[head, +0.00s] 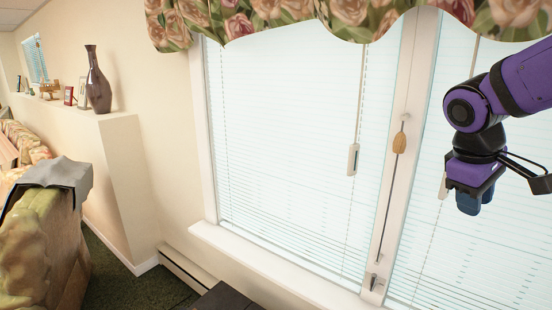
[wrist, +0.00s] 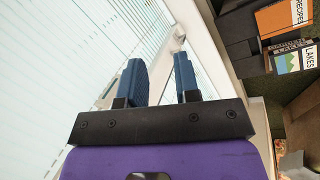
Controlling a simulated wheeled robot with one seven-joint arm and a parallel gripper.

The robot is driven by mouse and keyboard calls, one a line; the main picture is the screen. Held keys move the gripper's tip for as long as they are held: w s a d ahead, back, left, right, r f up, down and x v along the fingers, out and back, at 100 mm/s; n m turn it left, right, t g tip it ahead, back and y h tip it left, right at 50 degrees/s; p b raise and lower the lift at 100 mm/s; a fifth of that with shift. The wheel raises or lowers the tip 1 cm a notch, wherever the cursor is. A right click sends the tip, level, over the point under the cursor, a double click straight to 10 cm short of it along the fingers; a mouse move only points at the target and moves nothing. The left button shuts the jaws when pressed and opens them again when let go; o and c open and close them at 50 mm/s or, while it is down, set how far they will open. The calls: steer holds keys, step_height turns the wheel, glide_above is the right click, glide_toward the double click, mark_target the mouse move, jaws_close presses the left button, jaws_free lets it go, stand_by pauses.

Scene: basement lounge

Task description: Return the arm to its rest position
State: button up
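My gripper (head: 477,200) hangs at the right of the head view, in front of the window blinds. Its purple arm comes in from the right edge, and its blue fingers point downward. In the wrist view, the two blue fingers of my gripper (wrist: 161,80) stand apart with a clear gap between them. Nothing is held between them. The rest of the arm lies outside the head view.
A large window with blinds (head: 290,150) and a sill (head: 270,268) lie behind the gripper. A dark vase (head: 97,82) stands on a ledge at left, above a sofa (head: 40,245). The wrist view shows books (wrist: 284,20) on a dark surface.

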steer(key=s+a+r+m+t+y, duration=0.1)
steer(key=s+a+r+m+t, duration=0.1)
steer(key=s, duration=0.4)
steer(key=s+a+r+m+t+y, duration=0.1)
steer(key=s+a+m+t+y, duration=0.1)
steer(key=s, duration=0.5)
steer(key=shift+a+r+m+y, duration=0.3)
steer(key=shift+a+r+m, duration=0.1)
steer(key=shift+m, duration=0.2)
